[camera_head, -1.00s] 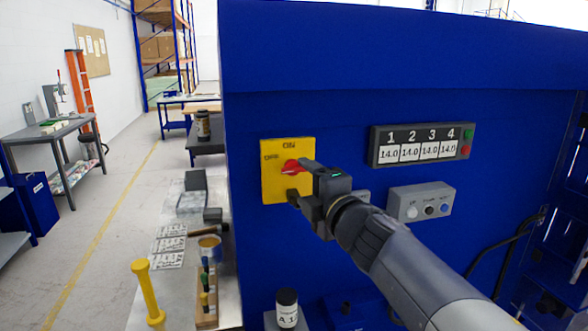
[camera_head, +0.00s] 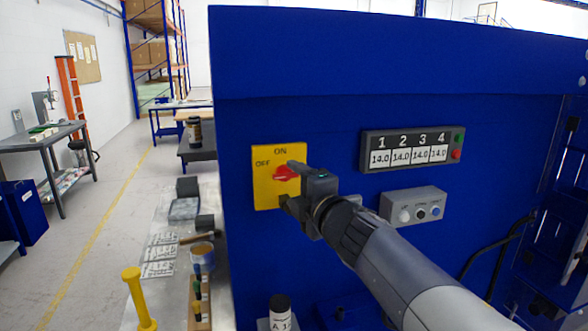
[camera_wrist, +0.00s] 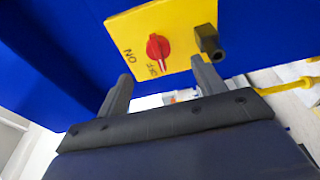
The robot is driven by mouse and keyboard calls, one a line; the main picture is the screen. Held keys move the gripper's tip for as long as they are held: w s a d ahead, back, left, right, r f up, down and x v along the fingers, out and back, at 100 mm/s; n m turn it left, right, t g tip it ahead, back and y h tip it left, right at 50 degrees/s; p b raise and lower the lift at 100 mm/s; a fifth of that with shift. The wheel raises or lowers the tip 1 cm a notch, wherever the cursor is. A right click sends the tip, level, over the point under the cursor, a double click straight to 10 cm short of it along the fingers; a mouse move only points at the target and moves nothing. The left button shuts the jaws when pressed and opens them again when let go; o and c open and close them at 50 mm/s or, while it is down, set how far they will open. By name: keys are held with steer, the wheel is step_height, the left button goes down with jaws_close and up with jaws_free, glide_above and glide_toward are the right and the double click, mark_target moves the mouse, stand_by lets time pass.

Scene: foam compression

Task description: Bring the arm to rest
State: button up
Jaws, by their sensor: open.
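My gripper (camera_head: 288,184) is in front of the yellow switch plate (camera_head: 262,194) on the blue machine (camera_head: 330,120). The plate carries a red knob (camera_head: 284,173) between the words ON and OFF. In the wrist view, my gripper (camera_wrist: 162,85) has its two fingers spread apart with nothing between them. There the red knob (camera_wrist: 158,46) stands beyond the fingertips, apart from them, on the yellow plate (camera_wrist: 130,22). A dark cylindrical stub (camera_wrist: 208,42) sticks out of the plate beside the knob.
A display box (camera_head: 412,149) reading 14.0 under 1 to 4 and a grey button box (camera_head: 413,206) sit right of the switch. A bench on the left holds a tin (camera_head: 202,258) and a yellow-handled tool (camera_head: 137,297). The floor (camera_head: 110,190) further left is clear.

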mark_target(287, 177)
steer(key=x, duration=0.3)
steer(key=shift+w+d, duration=0.2)
steer(key=shift+d, duration=0.05)
steer(key=shift+f, duration=0.15)
steer(key=shift+m, duration=0.4)
